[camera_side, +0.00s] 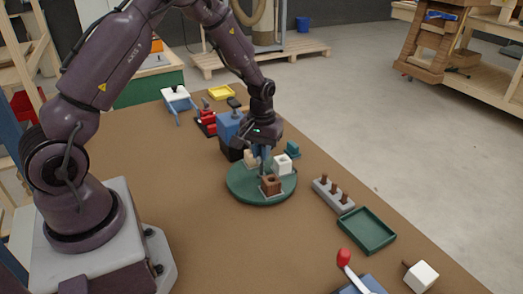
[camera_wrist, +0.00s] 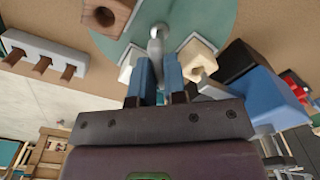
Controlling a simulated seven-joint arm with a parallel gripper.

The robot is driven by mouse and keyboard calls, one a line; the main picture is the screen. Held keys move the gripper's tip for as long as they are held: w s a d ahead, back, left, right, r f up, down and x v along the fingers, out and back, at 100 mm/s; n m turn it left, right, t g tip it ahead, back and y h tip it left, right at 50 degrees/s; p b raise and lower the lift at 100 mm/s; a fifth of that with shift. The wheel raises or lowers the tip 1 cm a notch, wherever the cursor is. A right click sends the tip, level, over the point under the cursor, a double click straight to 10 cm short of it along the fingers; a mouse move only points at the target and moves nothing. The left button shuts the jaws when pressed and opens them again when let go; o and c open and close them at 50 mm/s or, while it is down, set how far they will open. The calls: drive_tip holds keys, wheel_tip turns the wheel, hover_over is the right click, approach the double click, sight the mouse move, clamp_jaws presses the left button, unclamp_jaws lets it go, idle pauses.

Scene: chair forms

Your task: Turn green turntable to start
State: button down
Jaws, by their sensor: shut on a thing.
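The green turntable (camera_side: 245,190) is a round disc lying on the brown table in the side view; part of it shows at the top of the wrist view (camera_wrist: 200,14). It carries a brown block (camera_side: 270,186) with a hole, a white block (camera_side: 282,165) and a cream block (camera_side: 250,159). My gripper (camera_wrist: 159,75) has blue fingers shut on a grey upright handle (camera_wrist: 156,40) at the turntable's middle. In the side view the fingers partly hide this handle. The brown block also shows in the wrist view (camera_wrist: 105,14).
A grey rack (camera_side: 333,195) with brown pegs and a green tray (camera_side: 366,231) stand to the right. A blue and black machine (camera_side: 229,128) stands close behind the turntable. A red-knobbed lever (camera_side: 344,258) and a white cube (camera_side: 421,275) are at the front right.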

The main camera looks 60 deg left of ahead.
drive_tip(key=shift+m, duration=4.3)
drive_tip(key=shift+r+m, duration=0.1)
drive_tip(key=shift+m, duration=4)
drive_tip(key=c, duration=1.2)
unclamp_jaws()
drive_tip(key=shift+o, duration=0.2)
